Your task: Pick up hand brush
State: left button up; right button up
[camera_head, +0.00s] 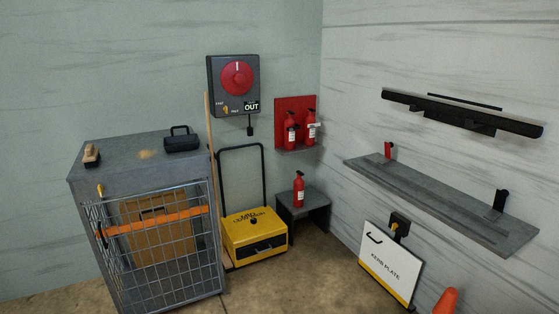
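A small brush with a tan, wooden-looking upper part and a dark lower part, which looks like the hand brush (91,154), sits on the left end of the grey top of a cabinet (112,163). A patch of tan dust or debris (148,154) lies on the same top, to the right of the brush. Neither of my grippers is in view, and nothing touches the brush.
A black handled box (181,141) stands at the top's right. Below is a wire mesh front (160,275) with an orange bar (165,217). A yellow wheeled box (256,238) stands right of the cabinet, near a small table (314,198). Some floor before them is clear.

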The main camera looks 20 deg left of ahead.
aim_at(91, 158)
jog(key=i+j+u, duration=0.15)
jog(key=i+u, duration=0.55)
jog(key=i, duration=0.2)
jog(key=i+j+z, duration=0.15)
jog(key=i+j, duration=0.75)
